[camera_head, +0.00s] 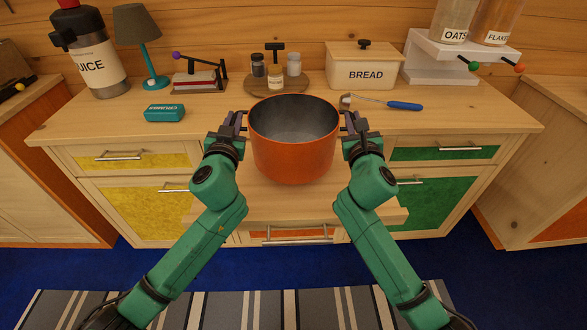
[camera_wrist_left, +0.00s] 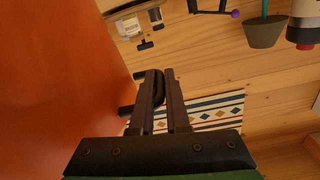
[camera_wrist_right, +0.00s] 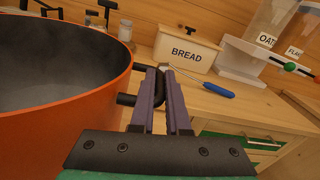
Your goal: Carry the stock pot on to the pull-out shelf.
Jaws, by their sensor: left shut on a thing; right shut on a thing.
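The orange stock pot (camera_head: 293,150) is upright between my grippers, in front of the counter's front edge and over the pull-out shelf (camera_head: 385,212). I cannot tell whether its base touches the shelf. It looks empty inside. My left gripper (camera_head: 237,122) is shut on the pot's left handle; the dark handle (camera_wrist_left: 157,88) shows between the fingers in the left wrist view. My right gripper (camera_head: 350,124) is shut on the right handle (camera_wrist_right: 158,88), seen in the right wrist view. The pot hides the shelf's middle and back.
A patterned cloth (camera_wrist_left: 215,113) shows in the left wrist view. Bare shelf shows at both sides of the pot.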

